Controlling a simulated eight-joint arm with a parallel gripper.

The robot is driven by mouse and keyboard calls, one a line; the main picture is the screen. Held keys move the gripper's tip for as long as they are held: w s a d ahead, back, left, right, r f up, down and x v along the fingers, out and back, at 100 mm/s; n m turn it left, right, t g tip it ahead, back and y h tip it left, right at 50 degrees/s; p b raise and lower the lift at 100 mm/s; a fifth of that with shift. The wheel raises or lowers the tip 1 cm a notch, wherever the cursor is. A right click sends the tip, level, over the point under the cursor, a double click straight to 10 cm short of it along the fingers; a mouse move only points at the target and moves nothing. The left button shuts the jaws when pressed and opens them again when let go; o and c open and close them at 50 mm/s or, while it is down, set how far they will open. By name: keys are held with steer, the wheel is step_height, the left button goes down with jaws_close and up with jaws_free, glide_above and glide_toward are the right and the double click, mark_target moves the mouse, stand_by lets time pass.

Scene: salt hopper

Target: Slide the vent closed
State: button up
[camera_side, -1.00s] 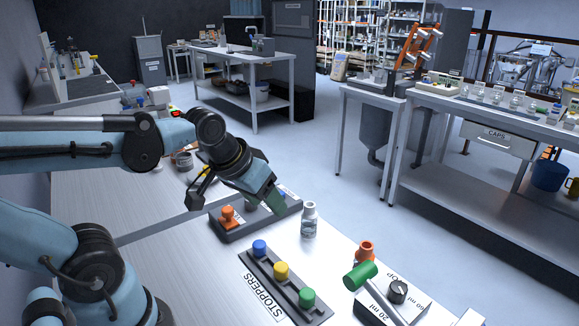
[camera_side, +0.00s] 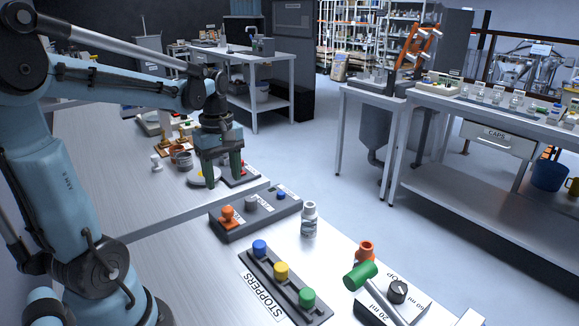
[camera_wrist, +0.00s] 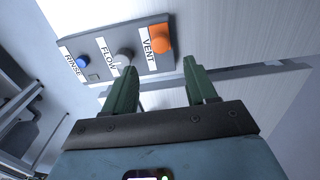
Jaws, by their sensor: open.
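A dark grey panel (camera_side: 262,213) lies on the near table with an orange knob (camera_side: 228,215), a grey knob (camera_side: 250,203) and a blue button (camera_side: 281,195). In the wrist view the orange knob (camera_wrist: 161,40) sits by the label VENT, at one end of the panel (camera_wrist: 115,52). The grey knob (camera_wrist: 123,57) is by FLOW and the blue button (camera_wrist: 83,60) by RINSE. My gripper (camera_side: 222,181) is open and empty, pointing down, beyond the panel in the side view. In the wrist view the orange knob lies ahead of the gap between my fingers (camera_wrist: 160,68), apart from them.
A rack (camera_side: 285,284) labelled STOPPERS holds blue, yellow and green stoppers nearer the camera. A small bottle (camera_side: 309,220) stands right of the panel. A green-headed tool (camera_side: 360,277) and a dial box (camera_side: 393,300) are at front right.

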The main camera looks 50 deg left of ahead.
mark_target(227, 208)
steer(key=shift+f, duration=4.2)
steer(key=shift+c, duration=0.5)
jaws_close()
